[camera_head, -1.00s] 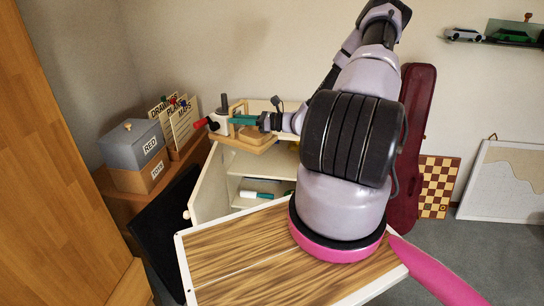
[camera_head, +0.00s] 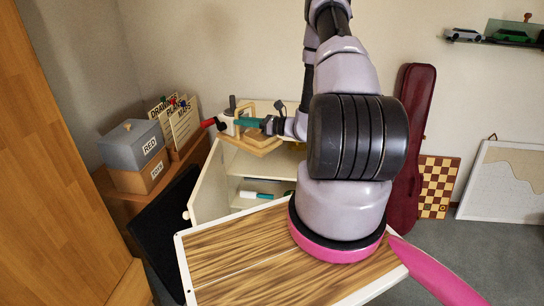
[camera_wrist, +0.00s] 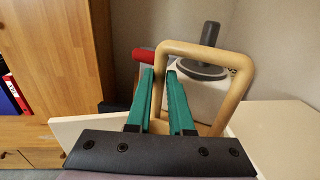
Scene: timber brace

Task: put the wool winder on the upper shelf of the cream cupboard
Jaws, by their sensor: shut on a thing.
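The wool winder has a wooden base (camera_head: 252,146), a white body (camera_head: 226,126), a red grip (camera_head: 208,122), a grey spindle and a wooden loop. My gripper (camera_head: 262,123) has teal fingers shut on it. In the wrist view, the fingers (camera_wrist: 167,85) close on one side of its wooden loop (camera_wrist: 245,75). The winder is raised, in front of the cream cupboard's top (camera_head: 287,106) in the head view. The cupboard's door (camera_head: 208,187) stands open at the left. Pale shelving (camera_head: 262,163) shows inside; my arm hides the right part.
A white and green item (camera_head: 262,195) lies inside the cupboard, low down. Grey and wooden boxes (camera_head: 135,145) and upright files (camera_head: 178,120) stand at the left. A wooden cabinet (camera_head: 50,150) is nearer left. A dark red instrument case (camera_head: 412,150) leans right of my arm.

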